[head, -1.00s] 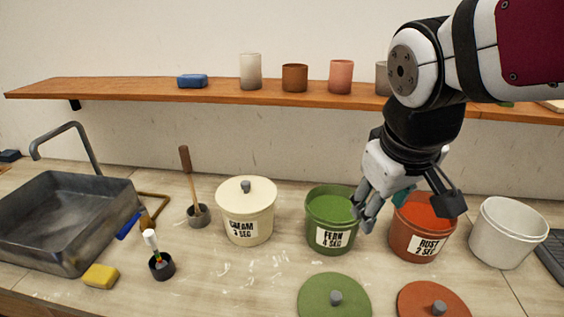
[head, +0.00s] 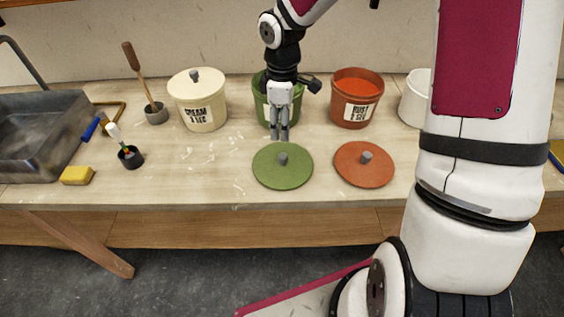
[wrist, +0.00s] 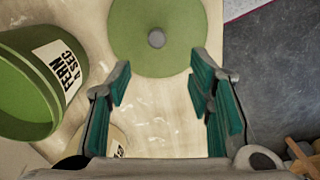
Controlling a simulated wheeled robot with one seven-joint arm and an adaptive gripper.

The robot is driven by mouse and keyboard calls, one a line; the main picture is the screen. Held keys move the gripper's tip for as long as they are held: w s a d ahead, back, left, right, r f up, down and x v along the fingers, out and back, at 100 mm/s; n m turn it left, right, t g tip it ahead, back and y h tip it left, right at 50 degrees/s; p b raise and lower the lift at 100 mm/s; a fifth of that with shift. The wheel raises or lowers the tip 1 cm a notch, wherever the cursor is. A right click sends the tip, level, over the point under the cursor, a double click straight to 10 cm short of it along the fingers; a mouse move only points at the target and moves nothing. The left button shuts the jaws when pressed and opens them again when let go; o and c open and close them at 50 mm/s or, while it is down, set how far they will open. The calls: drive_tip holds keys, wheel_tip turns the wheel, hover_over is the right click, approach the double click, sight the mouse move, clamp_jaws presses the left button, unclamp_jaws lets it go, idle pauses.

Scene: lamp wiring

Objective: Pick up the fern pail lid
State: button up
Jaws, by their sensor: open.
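The fern pail lid is a flat green disc (head: 270,172) with a grey knob (head: 283,159), lying on the bench near its front edge. In the wrist view the lid (wrist: 135,45) and its knob lie at the top, beyond my fingertips. My gripper (head: 280,138) points down just behind the lid, in front of the fern pail (head: 262,103). It is open and empty, with teal finger pads spread apart in the wrist view (wrist: 160,85). The green fern pail is lidless and also shows at the left of the wrist view (wrist: 75,45); my gripper partly hides it in the head view.
An orange rust lid (head: 350,175) lies right of the green one. The open rust pail (head: 357,88) and the lidded cream pail (head: 185,90) stand behind. A yellow sponge (head: 77,176) and a sink (head: 30,145) are at the left. Bare bench lies left of the green lid.

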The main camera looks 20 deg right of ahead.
sight(282, 156)
wheel_tip(282, 156, down, 8)
drive_tip(key=shift+f, duration=0.2)
drive_tip(key=shift+w+d+f+p, duration=0.1)
drive_tip(key=shift+f+p, duration=0.1)
drive_tip(key=shift+f, duration=0.7)
drive_tip(key=shift+w+a+f+p, duration=0.1)
drive_tip(key=shift+f+p, duration=0.1)
drive_tip(key=shift+f, duration=0.75)
drive_tip(key=shift+w+d+f+p, duration=0.1)
drive_tip(key=shift+f+p, duration=0.1)
drive_tip(key=shift+f, duration=0.7)
clamp_jaws()
